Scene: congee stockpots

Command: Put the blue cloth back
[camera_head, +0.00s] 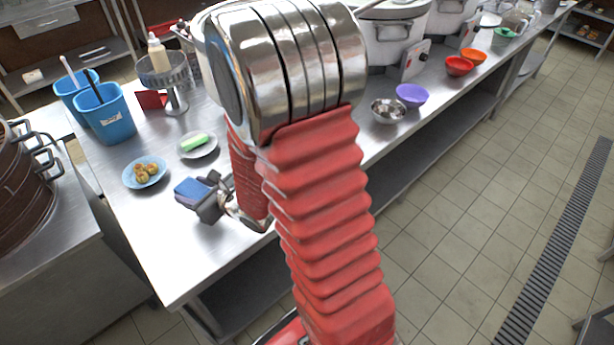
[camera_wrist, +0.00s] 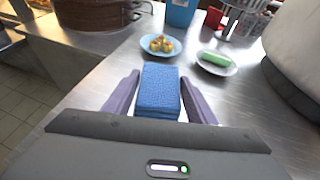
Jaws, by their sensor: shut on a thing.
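The blue cloth (camera_wrist: 158,92) is a folded, thick rectangle between the two fingers of my gripper (camera_wrist: 153,100) in the wrist view. My gripper is shut on it. In the head view the cloth (camera_head: 190,190) shows at the tip of my gripper (camera_head: 197,197), over the front left part of the steel table. I cannot tell whether the cloth touches the table top.
A blue plate with browned food (camera_head: 145,173) and a plate with a green item (camera_head: 197,144) lie close beyond my gripper. Blue buckets (camera_head: 112,118) stand at the left, with large pots (camera_head: 392,40) behind. Bare steel (camera_head: 165,250) lies in front.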

